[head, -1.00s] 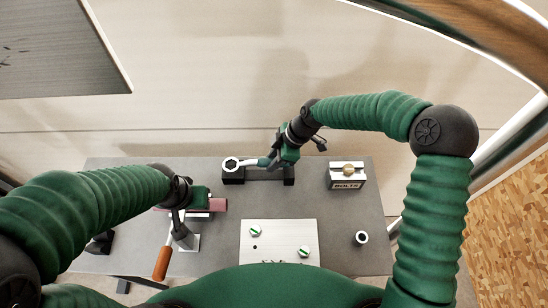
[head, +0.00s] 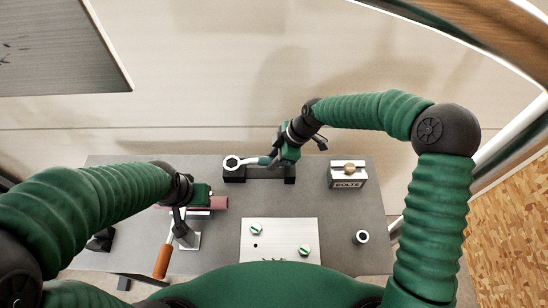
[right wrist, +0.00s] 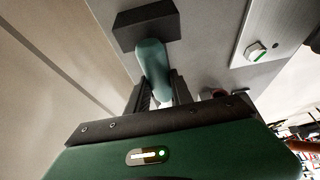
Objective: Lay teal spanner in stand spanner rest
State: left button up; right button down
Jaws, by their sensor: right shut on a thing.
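The teal spanner (head: 263,161) lies across the black spanner rest (head: 234,179) at the back of the bench, its pale ring end over the left block. In the right wrist view its teal handle (right wrist: 153,68) runs between my fingers toward a black block of the rest (right wrist: 147,27). My right gripper (head: 273,160) is shut on the handle near the right block; its fingers also show in the wrist view (right wrist: 161,92). Whether the spanner touches the rest is unclear. My left gripper (head: 199,205) is by a maroon block (head: 220,203), its fingertips unclear.
A bolts box (head: 347,176) stands at the back right. A pale plate (head: 278,238) with green-marked bolts lies at the front middle, and a white ring-shaped piece (head: 361,237) sits right of it. An orange-handled lever (head: 162,261) is at the front left.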

jog(key=shift+d+f+b, duration=0.15)
jog(key=shift+f+b, duration=0.15)
jog(key=shift+f, duration=0.4)
jog(key=c, duration=1)
grip_release()
jog(key=shift+c, duration=0.2)
jog(key=b+v, duration=0.3)
jog(key=v, duration=1.3)
jog(key=shift+d+r, duration=0.2)
jog(key=shift+r, duration=0.15)
